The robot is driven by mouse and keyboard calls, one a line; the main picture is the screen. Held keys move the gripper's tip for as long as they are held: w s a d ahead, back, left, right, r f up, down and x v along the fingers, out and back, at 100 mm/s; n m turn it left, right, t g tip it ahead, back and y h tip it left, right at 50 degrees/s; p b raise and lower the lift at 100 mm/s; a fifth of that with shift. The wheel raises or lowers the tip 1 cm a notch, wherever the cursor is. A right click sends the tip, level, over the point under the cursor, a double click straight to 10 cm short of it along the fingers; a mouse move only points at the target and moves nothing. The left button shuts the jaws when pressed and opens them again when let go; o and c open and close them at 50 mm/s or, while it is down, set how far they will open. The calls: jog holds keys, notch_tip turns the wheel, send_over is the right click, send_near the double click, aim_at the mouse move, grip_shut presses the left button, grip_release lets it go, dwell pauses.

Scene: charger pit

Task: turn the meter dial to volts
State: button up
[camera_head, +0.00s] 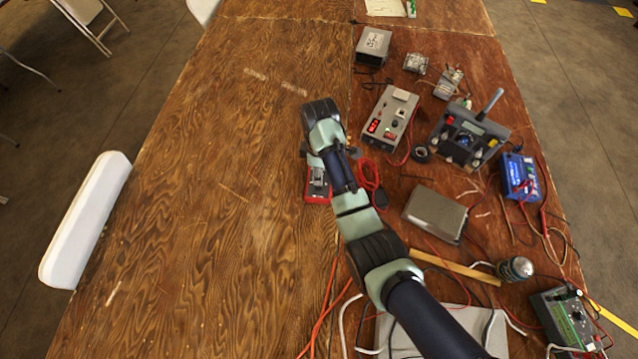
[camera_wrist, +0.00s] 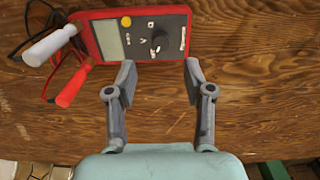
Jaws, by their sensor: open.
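The red meter (camera_wrist: 104,40) lies on the wooden table in the wrist view, with a grey screen, a yellow button and a round black dial (camera_wrist: 159,38) on its dark face. White marks surround the dial, but the setting is too small to read. My gripper (camera_wrist: 158,76) is open, its two fingers apart and empty. The fingertips are at the meter's near edge, with the dial in line with the gap between them. In the head view my arm partly covers the red meter (camera_head: 318,197); its dial cannot be made out there.
White and red probes (camera_wrist: 50,47) with leads lie left of the meter in the wrist view. In the head view, a grey power supply (camera_head: 388,118), a silver box (camera_head: 435,213) and red cables (camera_head: 369,176) crowd the right side. The table's left side is clear.

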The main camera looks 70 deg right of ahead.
notch_tip(320, 180, down, 7)
jog(key=shift+b, duration=1.05)
grip_shut()
